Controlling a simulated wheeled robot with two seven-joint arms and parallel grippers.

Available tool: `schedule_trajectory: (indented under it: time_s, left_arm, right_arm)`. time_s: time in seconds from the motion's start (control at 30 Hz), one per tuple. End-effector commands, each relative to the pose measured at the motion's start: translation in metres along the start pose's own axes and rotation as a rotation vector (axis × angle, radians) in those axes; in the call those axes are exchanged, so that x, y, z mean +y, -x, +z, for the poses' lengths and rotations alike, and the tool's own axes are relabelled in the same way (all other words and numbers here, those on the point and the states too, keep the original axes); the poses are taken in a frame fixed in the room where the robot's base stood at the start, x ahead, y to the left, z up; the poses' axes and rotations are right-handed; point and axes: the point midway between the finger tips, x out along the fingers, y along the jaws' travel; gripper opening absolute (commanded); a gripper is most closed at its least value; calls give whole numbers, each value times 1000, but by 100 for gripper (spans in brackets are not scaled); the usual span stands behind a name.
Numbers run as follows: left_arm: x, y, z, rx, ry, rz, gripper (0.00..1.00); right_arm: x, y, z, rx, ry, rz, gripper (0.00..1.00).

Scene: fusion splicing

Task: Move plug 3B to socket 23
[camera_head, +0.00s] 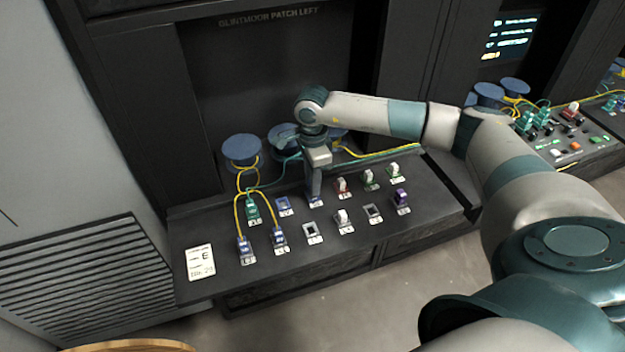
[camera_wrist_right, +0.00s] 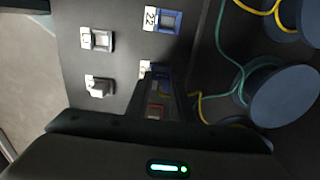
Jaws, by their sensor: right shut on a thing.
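My right gripper (camera_head: 314,192) points down at the third place in the back row of sockets. It is shut on a plug, mostly hidden between the fingers; I cannot read its label. In the right wrist view the gripper fingers (camera_wrist_right: 158,105) reach to a blue-framed socket (camera_wrist_right: 147,69) whose label is partly hidden. I cannot tell whether the plug is seated in it. The neighbouring blue socket 22 (camera_wrist_right: 167,20) is empty; it also shows in the head view (camera_head: 284,206). My left gripper is not in view.
Left of the gripper stand a green plug (camera_head: 252,211) and two blue-violet plugs (camera_head: 244,250) (camera_head: 280,240) with yellow cables. A red plug (camera_head: 342,187) is close on the right. Cable spools (camera_head: 241,150) stand behind. An empty socket (camera_head: 312,232) lies in front.

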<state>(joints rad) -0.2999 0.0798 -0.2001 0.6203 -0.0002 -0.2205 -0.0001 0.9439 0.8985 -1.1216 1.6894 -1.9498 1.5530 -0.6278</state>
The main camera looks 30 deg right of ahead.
Motion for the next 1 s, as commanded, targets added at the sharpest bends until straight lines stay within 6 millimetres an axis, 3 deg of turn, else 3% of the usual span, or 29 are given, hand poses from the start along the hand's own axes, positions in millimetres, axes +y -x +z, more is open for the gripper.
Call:
schedule_trajectory:
  time_s: [1.0]
  left_arm:
    - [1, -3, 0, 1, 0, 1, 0]
  right_arm:
    - [0, -7, 0, 0, 0, 0, 0]
